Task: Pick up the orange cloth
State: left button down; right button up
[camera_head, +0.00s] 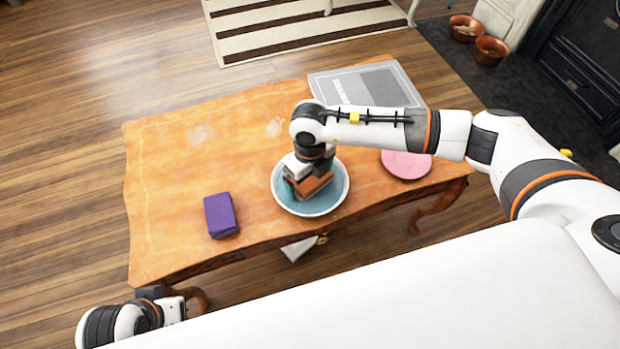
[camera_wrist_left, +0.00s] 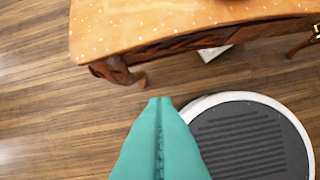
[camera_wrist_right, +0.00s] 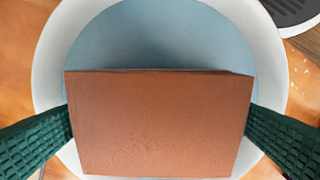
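The orange cloth (camera_head: 314,187), a brownish-orange folded block, is over the blue inside of a white-rimmed dish (camera_head: 341,199) on the wooden table. In the right wrist view the cloth (camera_wrist_right: 160,125) fills the middle, with the dish (camera_wrist_right: 50,70) behind it. My right gripper (camera_head: 308,183) points down at the dish. Its green fingers (camera_wrist_right: 160,130) touch the cloth's left and right sides. I cannot tell whether the cloth is clear of the dish. My left gripper (camera_wrist_left: 160,100) is shut and empty, low over the floor in front of the table.
A purple block (camera_head: 220,215) lies on the table left of the dish. A pink plate (camera_head: 407,164) is to the right, and a grey book (camera_head: 370,85) is behind. The table's left part is clear. Copper bowls (camera_head: 490,50) stand by the fireplace.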

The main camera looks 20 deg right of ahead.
jog(key=c, duration=0.6)
jog(key=shift+r, duration=0.1)
notch_tip(320, 180, up, 7)
jog(key=shift+r+p, duration=0.1)
jog(key=shift+p, duration=0.8)
notch_tip(320, 180, up, 2)
jog(key=shift+r, duration=0.1)
pick_arm(q)
jog(key=shift+w+f, duration=0.1)
jog(key=shift+w, duration=0.2)
pick_arm(e)
jog(key=shift+r, duration=0.2)
jog(key=shift+o, duration=1.4)
jog(key=shift+c, duration=0.9)
